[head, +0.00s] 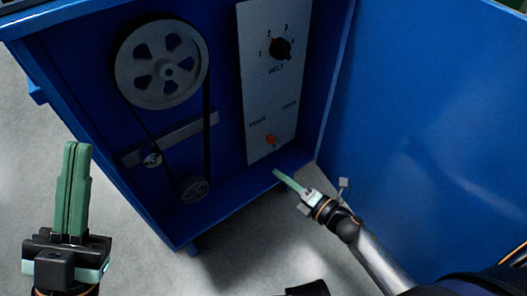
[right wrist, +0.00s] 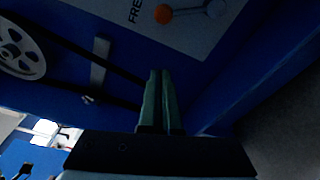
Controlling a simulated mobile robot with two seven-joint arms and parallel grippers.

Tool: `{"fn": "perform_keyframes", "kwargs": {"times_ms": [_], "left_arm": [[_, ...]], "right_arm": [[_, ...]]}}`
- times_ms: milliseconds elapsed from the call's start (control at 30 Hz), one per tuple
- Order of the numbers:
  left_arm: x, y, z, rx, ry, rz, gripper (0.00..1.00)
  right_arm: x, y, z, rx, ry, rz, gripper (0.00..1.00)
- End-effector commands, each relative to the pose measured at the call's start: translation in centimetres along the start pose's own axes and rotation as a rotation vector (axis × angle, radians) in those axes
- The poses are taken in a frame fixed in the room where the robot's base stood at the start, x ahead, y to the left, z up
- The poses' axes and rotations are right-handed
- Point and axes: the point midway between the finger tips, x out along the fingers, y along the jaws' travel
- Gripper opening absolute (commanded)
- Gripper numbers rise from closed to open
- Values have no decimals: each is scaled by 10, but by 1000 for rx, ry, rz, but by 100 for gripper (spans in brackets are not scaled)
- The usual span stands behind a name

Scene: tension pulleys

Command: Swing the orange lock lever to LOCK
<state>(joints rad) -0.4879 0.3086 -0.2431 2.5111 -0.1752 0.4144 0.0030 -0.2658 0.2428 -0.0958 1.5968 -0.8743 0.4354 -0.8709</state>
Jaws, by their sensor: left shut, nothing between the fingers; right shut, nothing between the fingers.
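The orange lock lever (head: 271,140) sits low on the pale control panel (head: 262,100) inside the blue cabinet. In the right wrist view the lever shows an orange knob (right wrist: 163,14) beside the "FREE" lettering, with a grey arm running right to a grey round end. In the head view, small lettering stands above the lever on both sides. My right gripper (head: 277,173) is shut and empty, just below the panel and apart from the lever; its green fingers (right wrist: 161,85) are together. My left gripper (head: 76,150) is shut and empty, outside the cabinet at left.
A large grey pulley (head: 146,88) and a small pulley (head: 194,188) carry a dark belt left of the panel. A black BELT dial (head: 281,48) sits higher on the panel. The open blue door (head: 425,110) bounds the right side.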

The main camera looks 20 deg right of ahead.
Motion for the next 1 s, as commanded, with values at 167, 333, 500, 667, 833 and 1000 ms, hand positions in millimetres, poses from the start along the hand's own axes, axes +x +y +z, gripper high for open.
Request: {"fn": "perform_keyframes", "kwargs": {"times_ms": [167,333,500,667,833,1000], "left_arm": [[0,0,0,0,-1,0,0],[-1,0,1,-2,-3,0,0],[-4,2,5,-8,-5,0,0],[-9,5,10,-15,-8,2,0],[-15,8,16,-9,-12,6,0],[-14,9,17,-5,-15,10,0]], "right_arm": [[0,1,0,2,-1,0,0],[5,0,0,3,-1,1,0],[28,0,0,4,-2,4,0],[60,0,0,4,-1,4,0],[93,0,0,5,-3,3,0],[94,0,20,0,-2,-2,0]]}}
